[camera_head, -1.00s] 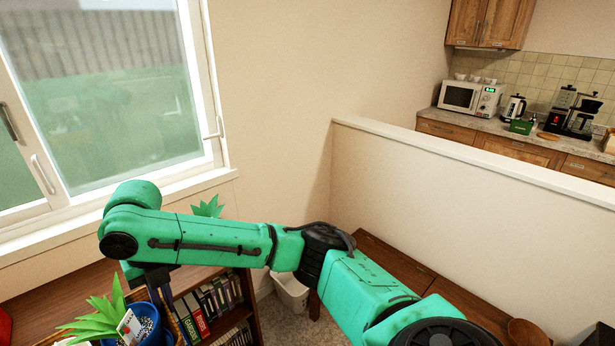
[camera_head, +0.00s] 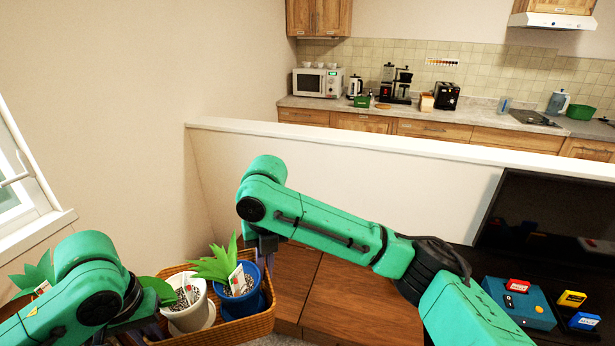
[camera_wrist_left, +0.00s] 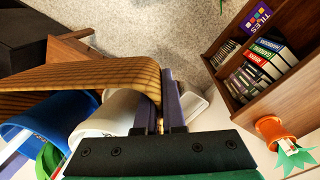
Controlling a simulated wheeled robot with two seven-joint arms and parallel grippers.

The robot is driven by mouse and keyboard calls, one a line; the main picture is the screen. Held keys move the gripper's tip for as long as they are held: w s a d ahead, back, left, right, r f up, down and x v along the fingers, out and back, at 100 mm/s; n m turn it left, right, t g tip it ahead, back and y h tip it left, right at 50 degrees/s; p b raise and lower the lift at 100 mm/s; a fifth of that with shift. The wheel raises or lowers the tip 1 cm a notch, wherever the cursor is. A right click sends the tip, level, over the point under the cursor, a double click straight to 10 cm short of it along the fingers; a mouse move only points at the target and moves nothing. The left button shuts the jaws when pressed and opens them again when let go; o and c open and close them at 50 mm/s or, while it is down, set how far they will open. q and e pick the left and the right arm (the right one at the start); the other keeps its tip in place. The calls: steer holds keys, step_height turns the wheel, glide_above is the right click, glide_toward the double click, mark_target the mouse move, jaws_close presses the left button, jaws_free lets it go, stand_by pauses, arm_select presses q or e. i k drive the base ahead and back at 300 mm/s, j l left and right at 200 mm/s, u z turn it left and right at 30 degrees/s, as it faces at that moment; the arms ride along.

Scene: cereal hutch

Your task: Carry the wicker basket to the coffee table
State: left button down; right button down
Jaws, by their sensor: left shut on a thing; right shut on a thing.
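The wicker basket (camera_head: 258,325) is at the lower left of the head view, with a blue pot (camera_head: 240,301) and a white pot (camera_head: 190,314) with plants inside. My right gripper (camera_head: 267,245) is shut on the basket's far right side, fingers mostly hidden. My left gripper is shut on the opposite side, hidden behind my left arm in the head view. In the left wrist view, its fingers (camera_wrist_left: 171,101) clamp the basket's woven wall (camera_wrist_left: 85,77). I cannot identify the coffee table with certainty.
A low wooden cabinet (camera_head: 365,310) stands against the half wall (camera_head: 400,160), close right of the basket. A teal console (camera_head: 519,304) and a dark screen (camera_head: 550,220) are at right. A bookcase (camera_wrist_left: 290,75) and orange pot (camera_wrist_left: 277,133) show in the wrist view.

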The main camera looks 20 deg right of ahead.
mark_target(350, 306)
steer(key=i+l+z, duration=0.25)
steer(key=z, duration=0.15)
steer(key=i+l+z, duration=0.15)
steer(key=z, duration=0.3)
steer(key=i+z, duration=0.4)
steer(key=i, duration=0.25)
